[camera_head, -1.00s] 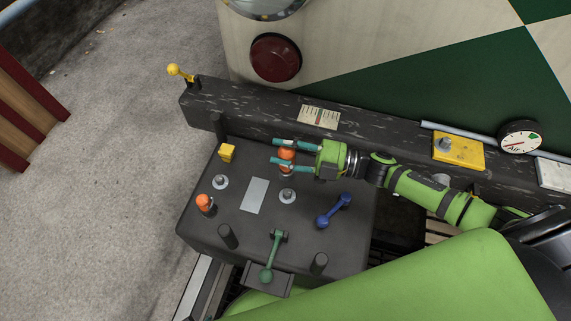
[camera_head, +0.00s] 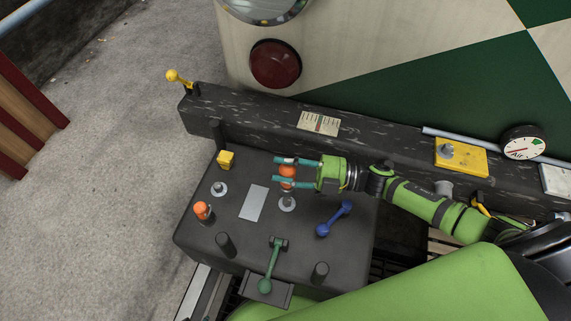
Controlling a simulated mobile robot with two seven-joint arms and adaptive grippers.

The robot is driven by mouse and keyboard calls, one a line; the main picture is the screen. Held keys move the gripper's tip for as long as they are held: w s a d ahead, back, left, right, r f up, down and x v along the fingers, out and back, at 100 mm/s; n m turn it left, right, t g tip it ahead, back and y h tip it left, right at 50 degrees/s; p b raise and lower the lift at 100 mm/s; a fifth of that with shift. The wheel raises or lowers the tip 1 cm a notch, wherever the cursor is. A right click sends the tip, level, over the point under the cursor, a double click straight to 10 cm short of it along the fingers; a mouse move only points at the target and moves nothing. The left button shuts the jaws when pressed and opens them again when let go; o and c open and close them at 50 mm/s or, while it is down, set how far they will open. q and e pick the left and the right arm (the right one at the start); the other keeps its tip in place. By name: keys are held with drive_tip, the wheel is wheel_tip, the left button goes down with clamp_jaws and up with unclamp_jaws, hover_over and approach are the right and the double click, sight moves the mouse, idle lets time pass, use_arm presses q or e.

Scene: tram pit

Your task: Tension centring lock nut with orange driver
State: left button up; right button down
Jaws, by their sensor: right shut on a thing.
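My right gripper (camera_head: 296,171) comes in from the right and is shut on an orange driver (camera_head: 287,171). The driver is upright between the teal fingers, just above or on a nut with a pale round washer (camera_head: 287,205) on the dark block; I cannot tell whether they touch. A second nut on a pale washer (camera_head: 218,189) sits on the left of the block. Another orange-topped piece (camera_head: 202,210) stands at the block's left edge. My left gripper is not in view.
A dark beam (camera_head: 250,117) with a small scale (camera_head: 319,123) runs behind.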

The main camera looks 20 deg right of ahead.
drive_tip(key=shift+f+b, duration=0.5)
drive_tip(key=shift+f, duration=0.5)
wheel_tip(320, 180, down, 3)
drive_tip(key=b, duration=0.2)
drive_tip(key=shift+r+b, duration=0.15)
drive_tip(key=shift+b, duration=0.25)
drive_tip(key=shift+r+p, duration=0.35)
use_arm(q)
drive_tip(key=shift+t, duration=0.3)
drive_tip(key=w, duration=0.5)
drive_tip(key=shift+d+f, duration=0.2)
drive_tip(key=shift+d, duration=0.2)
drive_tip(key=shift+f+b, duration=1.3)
drive_tip(key=shift+b, duration=0.05)
use_arm(e)
drive_tip(key=shift+f, duration=1.6)
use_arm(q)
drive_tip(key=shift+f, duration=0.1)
use_arm(e)
drive_tip(key=shift+f, duration=0.1)
